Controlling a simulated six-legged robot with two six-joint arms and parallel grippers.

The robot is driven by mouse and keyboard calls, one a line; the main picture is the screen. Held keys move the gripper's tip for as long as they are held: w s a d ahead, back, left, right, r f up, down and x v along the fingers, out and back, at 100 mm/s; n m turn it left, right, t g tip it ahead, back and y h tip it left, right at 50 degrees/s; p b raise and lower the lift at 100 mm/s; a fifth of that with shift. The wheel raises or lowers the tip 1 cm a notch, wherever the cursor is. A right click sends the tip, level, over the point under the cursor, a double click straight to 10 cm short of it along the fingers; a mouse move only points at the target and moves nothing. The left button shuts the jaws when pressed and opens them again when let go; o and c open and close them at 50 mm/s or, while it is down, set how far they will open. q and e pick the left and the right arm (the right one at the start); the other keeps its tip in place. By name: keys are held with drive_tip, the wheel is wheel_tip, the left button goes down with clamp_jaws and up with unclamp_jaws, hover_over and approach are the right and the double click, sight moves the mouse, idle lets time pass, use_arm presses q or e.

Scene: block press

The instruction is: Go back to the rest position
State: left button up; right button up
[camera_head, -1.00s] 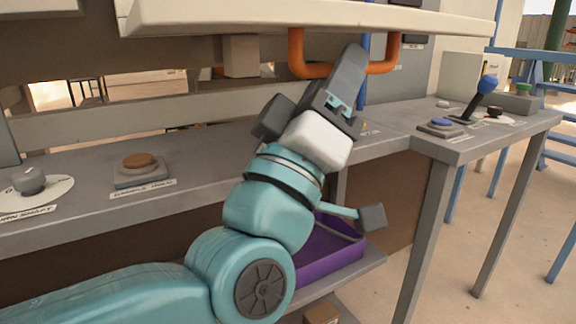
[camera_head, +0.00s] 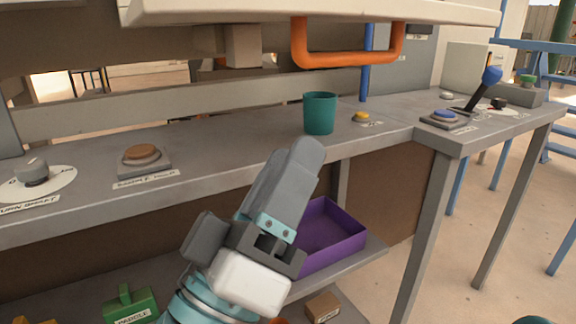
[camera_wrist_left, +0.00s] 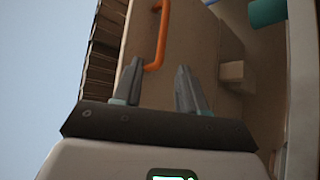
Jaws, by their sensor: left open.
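My left gripper (camera_head: 290,165) is in front of the grey bench, low in the head view, pointing up and away. Its two fingers (camera_wrist_left: 160,85) stand apart with nothing between them in the left wrist view. The orange handle (camera_head: 348,60) hangs under the pale raised panel above the bench. It also shows in the left wrist view (camera_wrist_left: 159,45), beyond the fingers and apart from them. A teal cup (camera_head: 319,113) stands upright on the bench, and part of it shows in the left wrist view (camera_wrist_left: 267,12). My right gripper does not show.
A brown button (camera_head: 142,155) and a grey knob (camera_head: 32,171) sit on the bench (camera_head: 225,140) at left. A yellow button, a blue button and a blue-topped lever (camera_head: 487,80) are at right. A purple tray (camera_head: 345,250) and a green block (camera_head: 130,304) lie on the lower shelf.

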use_arm(q)
drive_tip(key=w+f+m+g+y+p, duration=0.2)
drive_tip(key=w+f+g+y+p, duration=0.4)
drive_tip(key=w+f+p, duration=0.8)
drive_tip(key=s+a+f+g+y+p, duration=0.25)
drive_tip(key=a+f+g+p, duration=0.4)
drive_tip(key=p, duration=0.65)
drive_tip(key=s+a+f+g+p, duration=0.1)
drive_tip(key=s+f+g+p, duration=0.2)
drive_tip(key=s, duration=0.3)
drive_tip(key=s+a+f+n+g+p, duration=0.1)
drive_tip(key=s+f+g+p, duration=0.1)
drive_tip(key=s+p, duration=0.3)
drive_tip(key=s+a+f+g+p, duration=0.1)
drive_tip(key=s+f+g+p, duration=0.2)
drive_tip(key=s, duration=0.5)
drive_tip(key=shift+s+f+g+p, duration=0.2)
drive_tip(key=shift+f+g+p, duration=0.15)
drive_tip(key=shift+g+p, duration=0.4)
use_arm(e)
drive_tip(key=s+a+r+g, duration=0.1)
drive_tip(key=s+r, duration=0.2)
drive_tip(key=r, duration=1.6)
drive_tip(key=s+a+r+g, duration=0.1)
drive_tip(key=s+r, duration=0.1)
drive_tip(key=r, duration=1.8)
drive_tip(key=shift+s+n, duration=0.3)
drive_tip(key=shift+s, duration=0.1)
use_arm(q)
drive_tip(key=shift+h, duration=0.25)
